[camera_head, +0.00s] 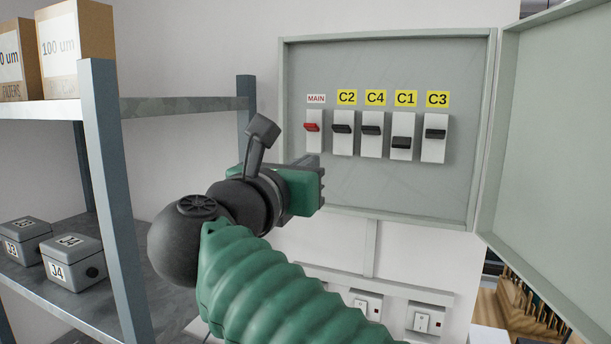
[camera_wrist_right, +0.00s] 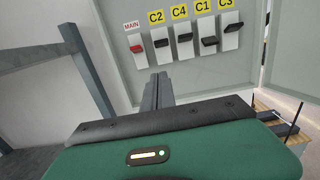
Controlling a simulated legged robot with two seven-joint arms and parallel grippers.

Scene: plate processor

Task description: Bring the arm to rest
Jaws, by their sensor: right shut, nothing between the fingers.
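My right arm comes in from the bottom of the head view, and its green and black right gripper (camera_head: 308,164) is in front of the open electrical panel (camera_head: 400,190). The fingers are shut and empty, below the red MAIN switch (camera_head: 312,128). In the wrist view the closed fingers (camera_wrist_right: 158,91) point at the panel, below the switches. The breakers C2 (camera_head: 343,130), C4 (camera_head: 373,131) and C3 (camera_head: 435,134) have black levers at a similar height. The lever of C1 (camera_head: 402,144) sits lower. My left gripper is not in view.
A metal shelf (camera_head: 180,106) at the left holds filter boxes (camera_head: 75,45) above and grey J-labelled boxes (camera_head: 72,262) below. The panel door (camera_head: 560,150) stands open at the right. Wall switches (camera_head: 422,322) are below the panel.

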